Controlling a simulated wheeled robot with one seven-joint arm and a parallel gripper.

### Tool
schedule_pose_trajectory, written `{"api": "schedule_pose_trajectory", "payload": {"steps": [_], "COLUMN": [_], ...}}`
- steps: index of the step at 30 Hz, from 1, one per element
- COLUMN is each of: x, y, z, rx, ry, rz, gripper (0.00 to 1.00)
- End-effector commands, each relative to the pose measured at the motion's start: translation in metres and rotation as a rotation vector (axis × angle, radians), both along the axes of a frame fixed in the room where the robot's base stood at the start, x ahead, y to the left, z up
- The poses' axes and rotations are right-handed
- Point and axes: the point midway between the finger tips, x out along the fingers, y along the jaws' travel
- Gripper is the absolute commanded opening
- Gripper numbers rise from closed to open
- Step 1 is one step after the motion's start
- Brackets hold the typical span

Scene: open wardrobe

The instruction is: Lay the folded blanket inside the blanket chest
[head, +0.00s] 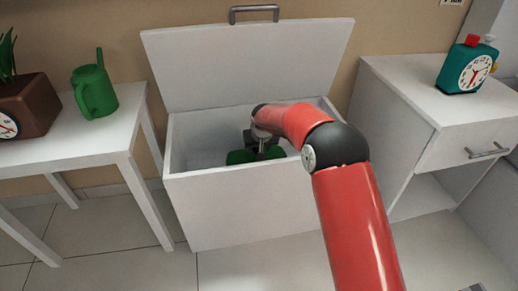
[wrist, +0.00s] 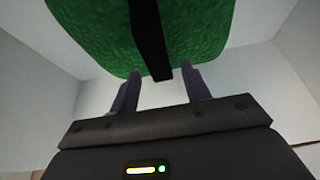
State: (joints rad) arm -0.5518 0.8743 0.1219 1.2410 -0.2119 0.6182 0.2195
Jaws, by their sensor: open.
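The blanket chest (head: 235,212) is a white box with its lid (head: 245,65) raised and leaning back. The folded blanket (head: 240,157) is green and shows low inside the chest, partly hidden by my arm and gripper. In the wrist view the green blanket (wrist: 95,35) has a black strap (wrist: 150,40) across it. My gripper (wrist: 161,90) is inside the chest, pointing at the blanket. Its two fingers are spread apart on either side of the strap's lower end. I cannot tell whether they touch the blanket.
A white table (head: 125,122) at left holds a green watering can (head: 95,88) and a brown clock planter (head: 30,107). A white cabinet (head: 405,90) at right holds a teal clock (head: 467,68). The chest walls (wrist: 45,80) surround my gripper. Tiled floor (head: 110,260) in front is clear.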

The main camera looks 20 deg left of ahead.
Motion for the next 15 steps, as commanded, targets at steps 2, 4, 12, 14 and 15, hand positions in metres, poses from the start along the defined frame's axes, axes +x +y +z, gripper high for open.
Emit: {"api": "schedule_pose_trajectory", "payload": {"steps": [2, 4, 12, 14, 15], "x": [-0.005, -0.011, -0.032, -0.035, -0.036], "y": [-0.003, -0.007, -0.019, -0.021, -0.022], "z": [0.018, 0.033, 0.084, 0.092, 0.097], "rx": [0.002, 0.002, 0.0, 0.001, 0.001], "ry": [-0.003, -0.003, -0.002, -0.002, -0.002], "rz": [0.0, 0.0, 0.0, 0.0, 0.0], "gripper": [0.47, 0.47, 0.47, 0.47, 0.47]}}
